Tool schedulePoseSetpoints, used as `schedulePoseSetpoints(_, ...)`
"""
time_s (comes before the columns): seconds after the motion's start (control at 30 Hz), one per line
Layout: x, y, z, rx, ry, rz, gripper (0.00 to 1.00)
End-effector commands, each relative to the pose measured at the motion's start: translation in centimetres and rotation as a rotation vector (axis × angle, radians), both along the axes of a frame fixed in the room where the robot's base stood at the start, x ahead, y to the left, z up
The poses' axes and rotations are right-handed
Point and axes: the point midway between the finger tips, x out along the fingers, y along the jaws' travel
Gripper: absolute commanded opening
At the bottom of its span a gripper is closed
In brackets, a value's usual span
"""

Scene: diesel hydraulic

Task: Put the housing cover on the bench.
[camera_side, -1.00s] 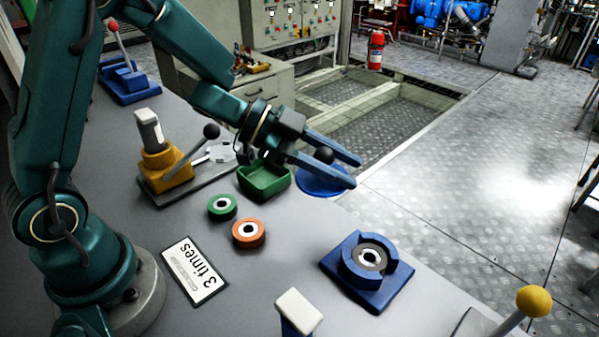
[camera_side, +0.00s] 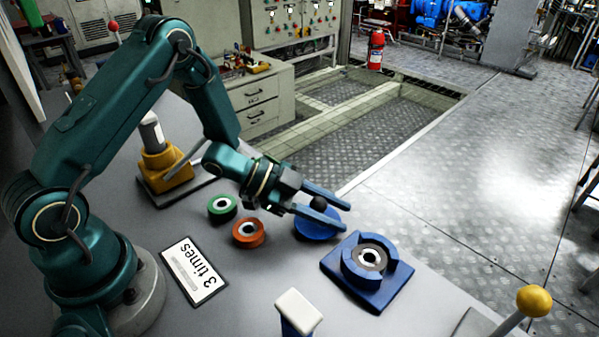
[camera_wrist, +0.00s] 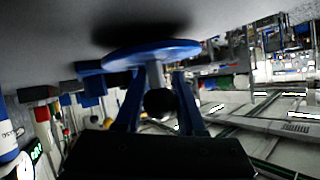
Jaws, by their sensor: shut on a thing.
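The housing cover (camera_side: 313,228) is a round blue disc with a black ball knob on a short stem. My gripper (camera_side: 341,217) is shut on it, with the two blue fingers on either side of the stem and knob. In the wrist view the cover (camera_wrist: 150,53) lies level across the tips of my gripper (camera_wrist: 156,85). A dark shadow lies close beneath it on the grey bench (camera_side: 240,290). Whether the cover touches the bench is hard to tell. Part of the disc is hidden by my fingers.
A blue housing base (camera_side: 375,286) with a ring part in it stands just right of the cover. Green (camera_side: 213,215) and orange (camera_side: 240,241) rings lie to the left. A yellow lever unit (camera_side: 160,170) stands behind them. A white-topped block (camera_side: 299,307) stands in front.

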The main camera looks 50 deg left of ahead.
Motion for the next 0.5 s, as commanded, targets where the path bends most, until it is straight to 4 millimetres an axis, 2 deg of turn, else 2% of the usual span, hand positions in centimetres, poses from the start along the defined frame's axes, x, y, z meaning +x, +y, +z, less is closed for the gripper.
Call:
schedulePoseSetpoints(0.43,0.01,0.00,-0.57,-0.002,-0.001,-0.001,0.00)
schedulePoseSetpoints(0.47,0.00,0.00,-0.58,-0.001,0.000,0.000,0.46)
schedulePoseSetpoints(0.5,0.01,0.01,-0.56,-0.001,0.000,0.000,0.51)
